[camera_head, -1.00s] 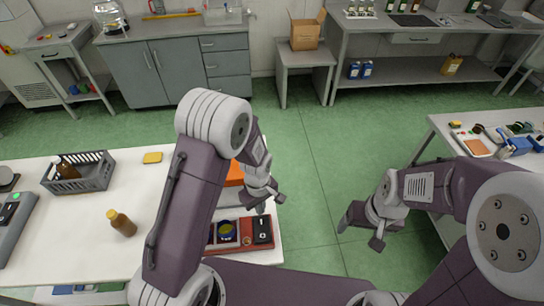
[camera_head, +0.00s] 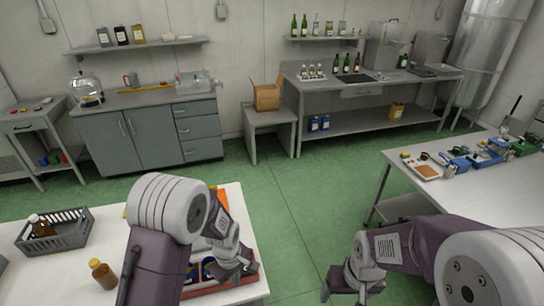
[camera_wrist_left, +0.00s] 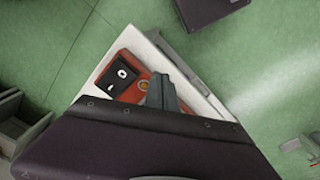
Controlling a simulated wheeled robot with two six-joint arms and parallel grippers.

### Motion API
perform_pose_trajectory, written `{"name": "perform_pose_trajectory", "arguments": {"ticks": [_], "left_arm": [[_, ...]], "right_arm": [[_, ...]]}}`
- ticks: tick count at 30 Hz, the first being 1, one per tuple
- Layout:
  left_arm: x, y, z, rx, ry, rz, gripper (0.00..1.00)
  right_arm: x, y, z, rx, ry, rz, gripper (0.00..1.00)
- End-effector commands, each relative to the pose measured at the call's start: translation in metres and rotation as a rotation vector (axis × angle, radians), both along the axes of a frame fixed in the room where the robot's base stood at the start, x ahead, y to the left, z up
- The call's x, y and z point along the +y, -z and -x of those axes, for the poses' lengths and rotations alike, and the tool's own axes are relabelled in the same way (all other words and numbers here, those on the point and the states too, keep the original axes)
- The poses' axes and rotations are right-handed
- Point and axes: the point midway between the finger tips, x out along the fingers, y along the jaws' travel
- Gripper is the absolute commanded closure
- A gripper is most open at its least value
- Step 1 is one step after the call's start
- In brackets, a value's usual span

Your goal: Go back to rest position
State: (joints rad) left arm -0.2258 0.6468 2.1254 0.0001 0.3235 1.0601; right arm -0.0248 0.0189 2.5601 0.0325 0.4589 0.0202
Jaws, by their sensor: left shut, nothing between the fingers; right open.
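My left gripper (camera_head: 238,270) is shut and empty. It hangs over the right end of the white table (camera_head: 50,268), in front of the red tray (camera_head: 250,281). In the left wrist view its closed fingers (camera_wrist_left: 162,92) show above the red tray (camera_wrist_left: 132,92), which holds a black box with a white ring (camera_wrist_left: 116,76). I cannot tell the exact height above the tray. My right gripper (camera_head: 346,290) is open and empty, over the green floor between the two tables.
The right table (camera_head: 490,200) carries a tray (camera_head: 424,173) and several tools. Green floor (camera_head: 305,210) lies free between the tables.

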Motion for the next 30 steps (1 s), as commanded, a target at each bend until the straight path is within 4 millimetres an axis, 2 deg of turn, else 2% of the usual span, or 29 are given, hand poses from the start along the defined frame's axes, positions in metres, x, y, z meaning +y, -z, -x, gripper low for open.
{"name": "perform_pose_trajectory", "arguments": {"ticks": [1, 6, 11, 14, 18, 24, 27, 30], "left_arm": [[0.003, 0.001, -0.006, -0.024, -0.013, 0.005, 1.00], [0.016, -0.014, -0.014, -0.089, -0.058, 0.018, 1.00], [0.034, -0.027, -0.007, -0.141, -0.050, 0.020, 1.00], [0.046, -0.034, 0.006, -0.166, 0.012, 0.010, 1.00], [0.062, -0.037, 0.041, -0.173, 0.216, -0.025, 1.00], [0.066, -0.032, 0.093, -0.084, 0.618, -0.051, 1.00], [0.065, -0.031, 0.098, -0.066, 0.749, -0.054, 1.00], [0.065, -0.031, 0.098, -0.065, 0.806, -0.059, 1.00]], "right_arm": [[0.000, 0.011, 0.000, 0.000, 0.000, 0.000, 0.22], [0.000, 0.027, 0.000, 0.000, 0.000, 0.000, 0.22], [0.000, 0.047, 0.000, 0.000, 0.000, 0.000, 0.22], [0.000, 0.060, 0.000, 0.000, 0.000, 0.000, 0.22], [0.000, 0.077, 0.000, 0.000, 0.000, 0.000, 0.22], [0.000, 0.075, -0.001, 0.000, 0.000, 0.000, 0.22], [0.000, 0.074, -0.001, 0.000, 0.000, 0.000, 0.22], [0.000, 0.074, -0.001, 0.000, 0.000, 0.000, 0.22]]}}
